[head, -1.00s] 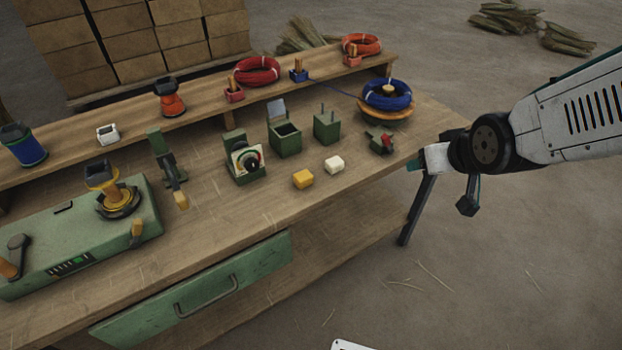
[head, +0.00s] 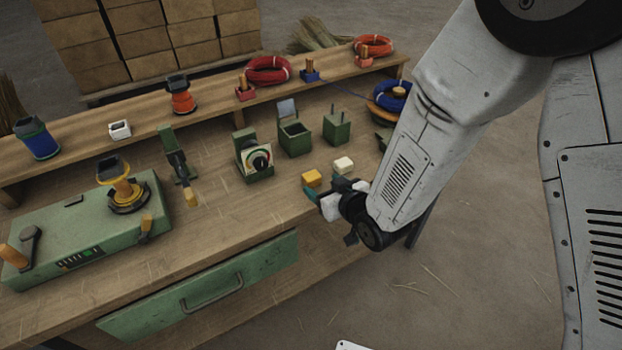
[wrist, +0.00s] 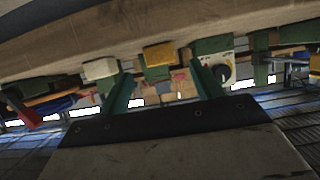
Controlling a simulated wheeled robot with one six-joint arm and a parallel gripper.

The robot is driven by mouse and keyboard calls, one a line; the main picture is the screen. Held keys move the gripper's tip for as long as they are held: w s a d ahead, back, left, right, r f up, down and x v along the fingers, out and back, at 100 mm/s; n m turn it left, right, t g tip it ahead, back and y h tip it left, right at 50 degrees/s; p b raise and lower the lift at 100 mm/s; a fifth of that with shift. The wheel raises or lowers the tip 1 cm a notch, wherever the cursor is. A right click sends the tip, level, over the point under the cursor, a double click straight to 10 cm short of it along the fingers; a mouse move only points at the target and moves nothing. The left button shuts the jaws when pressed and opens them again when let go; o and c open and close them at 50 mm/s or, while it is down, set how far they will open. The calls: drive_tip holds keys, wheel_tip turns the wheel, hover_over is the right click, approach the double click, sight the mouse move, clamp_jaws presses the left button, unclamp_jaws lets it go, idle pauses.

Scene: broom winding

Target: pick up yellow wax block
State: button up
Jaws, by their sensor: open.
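The yellow wax block (head: 312,177) lies on the workbench top in the head view, just left of the white block (head: 344,164). My gripper (head: 323,189) is open and empty, close to the yellow block on its near side. In the wrist view, which looks upside down, the yellow block (wrist: 158,55) appears between and beyond the two teal fingers of my gripper (wrist: 162,77). The white block (wrist: 99,68) shows beyond the left finger there. I cannot tell the exact gap to the yellow block.
A green device with a dial (head: 254,159) stands left of the blocks. Green open boxes (head: 294,138) stand behind them. A raised shelf (head: 210,100) with wire coils runs along the back. The bench's front edge lies close below my gripper.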

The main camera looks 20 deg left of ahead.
sight(316, 180)
drive_tip(key=x, duration=0.3)
drive_tip(key=shift+w+a+f, duration=0.2)
drive_tip(key=shift+a, duration=0.1)
drive_tip(key=c, duration=1.1)
drive_tip(key=shift+o, duration=0.2)
drive_tip(key=shift+r, duration=0.1)
